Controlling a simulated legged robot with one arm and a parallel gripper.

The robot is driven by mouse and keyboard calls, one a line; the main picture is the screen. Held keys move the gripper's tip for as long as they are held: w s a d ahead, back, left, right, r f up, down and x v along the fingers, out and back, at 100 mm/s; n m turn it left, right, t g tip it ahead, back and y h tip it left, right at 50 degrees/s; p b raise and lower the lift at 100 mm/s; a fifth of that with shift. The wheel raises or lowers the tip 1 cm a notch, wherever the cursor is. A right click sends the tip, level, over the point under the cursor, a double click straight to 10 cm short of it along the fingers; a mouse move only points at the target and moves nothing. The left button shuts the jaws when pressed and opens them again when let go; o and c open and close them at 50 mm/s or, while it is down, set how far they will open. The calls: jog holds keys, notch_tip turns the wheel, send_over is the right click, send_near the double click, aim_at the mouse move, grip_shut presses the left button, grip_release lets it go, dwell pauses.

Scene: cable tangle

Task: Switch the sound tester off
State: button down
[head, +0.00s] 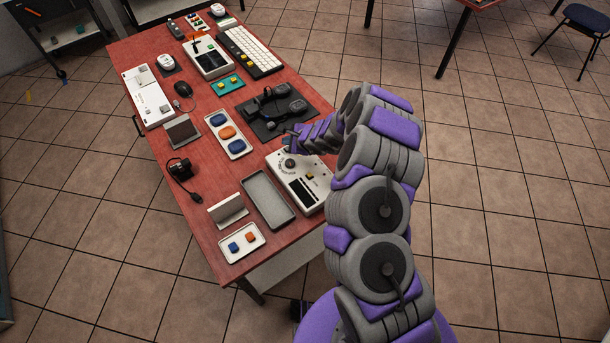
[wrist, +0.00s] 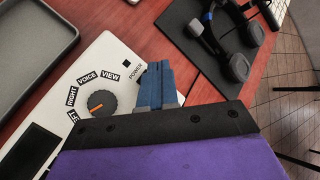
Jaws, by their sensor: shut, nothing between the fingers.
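The sound tester (head: 309,203) is a white box at the near right edge of the red table. Its top in the wrist view (wrist: 75,75) has a dark knob (wrist: 102,103) with an orange mark, ringed by labels such as RIGHT, VOICE and VIEW. A POWER label (wrist: 133,72) is printed near one edge. My gripper (wrist: 156,68) is shut and empty, its blue fingers over that edge, right beside the POWER label. They cover whatever switch is there, and I cannot tell whether they touch it. In the head view my gripper (head: 288,144) is at the tester's far end.
A headset (head: 272,106) lies on a dark mat just beyond the tester. An empty grey tray (head: 269,199) stands to its left. A tray of coloured pieces (head: 241,148), a keyboard (head: 250,52) and other devices fill the far table. Open floor lies to the right.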

notch_tip(320, 180, up, 6)
jog(key=shift+p, duration=1.1)
